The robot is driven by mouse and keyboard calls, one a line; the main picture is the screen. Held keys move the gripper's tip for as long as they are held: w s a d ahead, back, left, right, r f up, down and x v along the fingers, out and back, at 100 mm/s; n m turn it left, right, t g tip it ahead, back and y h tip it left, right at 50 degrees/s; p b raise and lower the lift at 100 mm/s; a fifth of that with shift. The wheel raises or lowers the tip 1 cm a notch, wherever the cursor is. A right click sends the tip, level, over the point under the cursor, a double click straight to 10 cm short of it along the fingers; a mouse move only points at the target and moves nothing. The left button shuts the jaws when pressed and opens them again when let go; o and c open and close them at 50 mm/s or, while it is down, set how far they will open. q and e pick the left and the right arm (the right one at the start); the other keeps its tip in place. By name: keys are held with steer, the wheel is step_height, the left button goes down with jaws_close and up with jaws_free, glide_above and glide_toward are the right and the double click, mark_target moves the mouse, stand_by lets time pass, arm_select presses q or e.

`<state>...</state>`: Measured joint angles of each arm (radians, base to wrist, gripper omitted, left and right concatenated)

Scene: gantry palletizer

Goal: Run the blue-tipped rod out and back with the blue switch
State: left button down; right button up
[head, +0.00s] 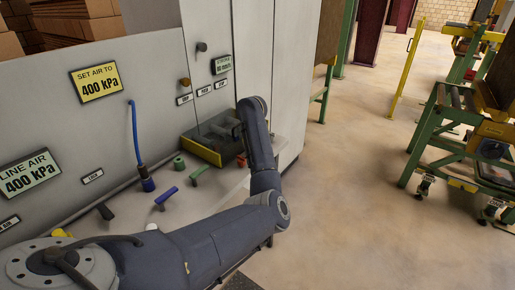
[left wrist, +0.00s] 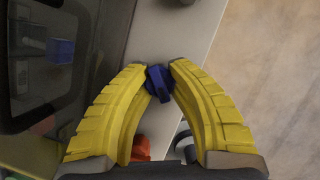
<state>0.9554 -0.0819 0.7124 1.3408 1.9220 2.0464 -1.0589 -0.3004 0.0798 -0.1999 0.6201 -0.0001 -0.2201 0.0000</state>
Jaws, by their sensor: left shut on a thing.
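In the left wrist view, my left gripper (left wrist: 159,75) has its two yellow fingers closed around a small dark-blue knob, the blue switch (left wrist: 160,88), on a pale panel edge. A blue block (left wrist: 61,51) shows dimly behind a dark window at the left; I cannot tell whether it is the tip of the rod. In the head view my arm hides the left gripper and the blue switch. My right gripper is in neither view.
A glass-topped box with a yellow edge (head: 202,150) stands beside my arm. A blue lever (head: 166,197), a green lever (head: 202,171) and a blue hose (head: 135,132) are along the grey cabinet (head: 145,70). A red part (left wrist: 135,148) lies near the fingers.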

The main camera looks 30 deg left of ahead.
arm_select(q)
steer(key=shift+a+r+m, duration=0.1)
steer(key=shift+r+m, duration=0.1)
steer(key=shift+m, duration=0.5)
steer(key=shift+m+h, duration=0.3)
steer(key=shift+h, duration=0.1)
steer(key=c, duration=1.1)
jaws_free()
steer(key=shift+f, duration=0.15)
steer(key=shift+o, duration=0.2)
steer(key=shift+n, duration=0.4)
